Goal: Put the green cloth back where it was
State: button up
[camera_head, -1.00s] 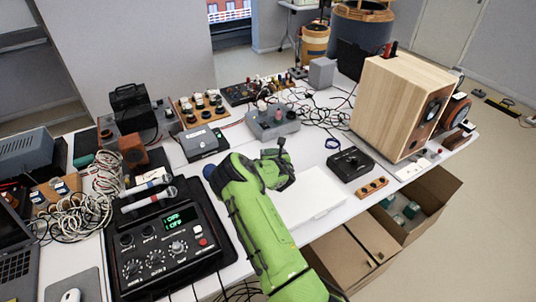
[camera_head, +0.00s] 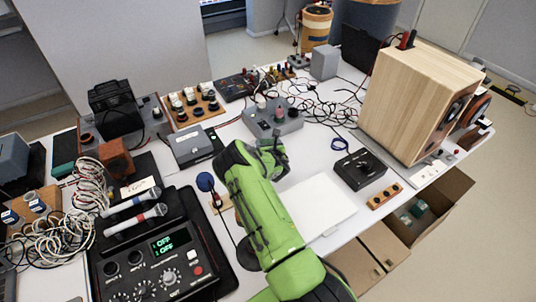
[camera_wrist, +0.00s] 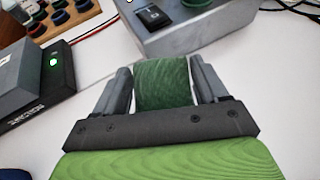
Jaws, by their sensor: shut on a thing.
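The green cloth (camera_wrist: 163,82) shows in the wrist view as a dark green, ribbed piece between the two grey fingers of my gripper (camera_wrist: 163,88). My gripper is shut on it, above the white table. In the head view my gripper (camera_head: 274,146) is over the middle of the table, just in front of a grey box with knobs (camera_head: 272,121). I cannot make out the cloth there; my green arm and gripper hide it.
A white flat panel (camera_head: 318,206) lies right of my arm. A black box (camera_head: 360,169) and a wooden speaker (camera_head: 415,100) stand further right. A black mixer (camera_head: 165,262) fills the front left.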

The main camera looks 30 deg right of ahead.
notch_tip(320, 180, down, 4)
jog(key=shift+w+d+f+b, duration=0.1)
jog(key=shift+f+b, duration=0.1)
jog(key=shift+b, duration=0.25)
jog(key=shift+f, duration=0.2)
jog(key=o, duration=1)
jog(key=shift+r, duration=0.1)
